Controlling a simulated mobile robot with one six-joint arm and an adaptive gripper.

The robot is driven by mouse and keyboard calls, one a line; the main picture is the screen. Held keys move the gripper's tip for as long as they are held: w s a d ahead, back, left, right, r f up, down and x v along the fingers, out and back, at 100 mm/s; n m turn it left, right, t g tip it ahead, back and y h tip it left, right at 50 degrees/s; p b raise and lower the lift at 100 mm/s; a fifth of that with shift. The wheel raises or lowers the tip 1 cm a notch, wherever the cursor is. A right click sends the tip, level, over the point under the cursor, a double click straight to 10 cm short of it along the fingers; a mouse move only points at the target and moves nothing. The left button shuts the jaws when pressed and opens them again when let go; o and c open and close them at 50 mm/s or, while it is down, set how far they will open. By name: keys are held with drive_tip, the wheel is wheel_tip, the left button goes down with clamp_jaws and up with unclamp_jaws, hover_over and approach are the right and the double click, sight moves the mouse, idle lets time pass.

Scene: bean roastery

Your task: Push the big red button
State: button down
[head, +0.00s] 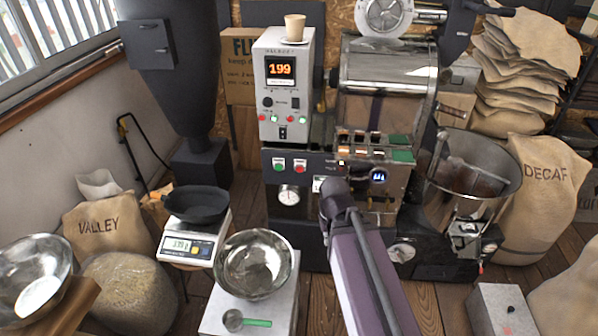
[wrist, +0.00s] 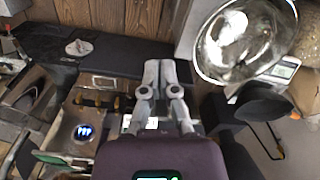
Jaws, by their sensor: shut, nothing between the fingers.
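A red button (head: 300,165) sits on the dark front panel of the roaster, right of a green button (head: 279,164). It is the largest red button I can make out. Smaller red and green buttons (head: 291,119) show on the grey control box above. My arm reaches up to just right of and below the red button in the head view, and hides my gripper there. In the wrist view my gripper (wrist: 161,68) is shut and empty, its two fingertips together. I cannot make out the red button in the wrist view.
A blue-lit button (head: 379,177) is on the roaster right of my arm. A metal bowl (head: 253,265) and a scale (head: 198,236) with a black pan (head: 197,204) stand at front left. The cooling drum (head: 475,165) and a DECAF sack (head: 545,190) stand right.

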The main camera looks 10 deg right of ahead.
sight(300, 169)
idle(0.8)
drive_tip(key=w+a+f+t+y+b, duration=0.1)
drive_tip(key=w+f+t+b, duration=0.2)
drive_tip(key=w+b, duration=0.3)
drive_tip(key=w+a+f+n+t+y+b, duration=0.1)
drive_tip(key=w+f+t+b, duration=0.3)
drive_tip(key=w, duration=1.2)
drive_tip(key=w+a+f+t+y+b, duration=0.2)
drive_tip(key=w+f+t+b, duration=0.1)
drive_tip(key=w+b, duration=0.7)
drive_tip(key=shift+w+a+f+n+t+y, duration=0.2)
drive_tip(key=shift+w+a+n+t+y, duration=0.2)
drive_tip(key=shift+t, duration=0.3)
drive_tip(key=shift+w+d, duration=0.1)
drive_tip(key=shift+w, duration=0.05)
drive_tip(key=shift+w+d, duration=0.35)
drive_tip(key=shift+w, duration=1.05)
drive_tip(key=shift+w+d, duration=0.35)
drive_tip(key=shift+w, duration=1)
drive_tip(key=shift+w+d, duration=0.35)
drive_tip(key=shift+w, duration=1.05)
drive_tip(key=shift+w, duration=0.15)
